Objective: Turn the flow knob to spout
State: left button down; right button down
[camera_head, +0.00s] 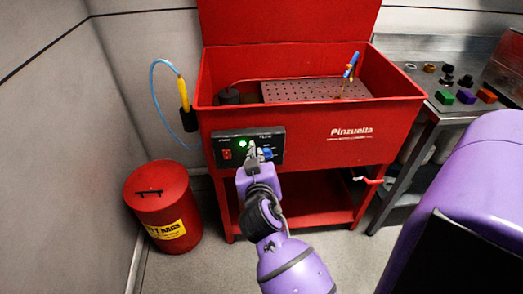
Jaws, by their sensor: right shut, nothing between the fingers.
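The black control panel (221,143) is on the front of the red parts washer (310,140). At its right side is a small blue knob (267,154) under a label that seems to read "FLOW". My right gripper (253,150) is shut and empty in front of the panel, just left of the blue knob. The fingers partly cover the panel. I cannot tell whether they touch the knob, nor which setting it points to. My left gripper is not in view.
A red lidded waste bin (158,195) stands on the floor at left. A yellow-handled brush (183,95) on a blue hose hangs by the washer's left side. A steel bench (420,80) with small coloured parts is at right. A red tap (372,181) sticks out low at right.

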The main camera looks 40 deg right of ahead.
aim_at(266, 155)
jog(key=x, duration=0.7)
jog(key=shift+w+d, duration=0.2)
jog(key=f, duration=0.3)
jog(key=shift+s+d, duration=0.25)
jog(key=shift+s, duration=0.05)
jog(key=shift+s+d+f, duration=0.1)
jog(key=shift+f, duration=0.3)
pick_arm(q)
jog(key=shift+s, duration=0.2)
pick_arm(e)
jog(key=shift+f, duration=0.1)
pick_arm(q)
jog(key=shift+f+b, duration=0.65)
jog(key=shift+b, duration=0.15)
pick_arm(e)
jog(key=shift+w+a+f+n+h, duration=0.1)
jog(key=shift+a+f+n+h, duration=0.1)
jog(key=shift+f+n, duration=0.25)
jog(key=shift+w+a+f+n+h, duration=0.1)
jog(key=shift+f+n+h, duration=0.1)
jog(key=shift+n, duration=0.45)
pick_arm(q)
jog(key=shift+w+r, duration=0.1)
pick_arm(e)
jog(key=shift+r, duration=0.1)
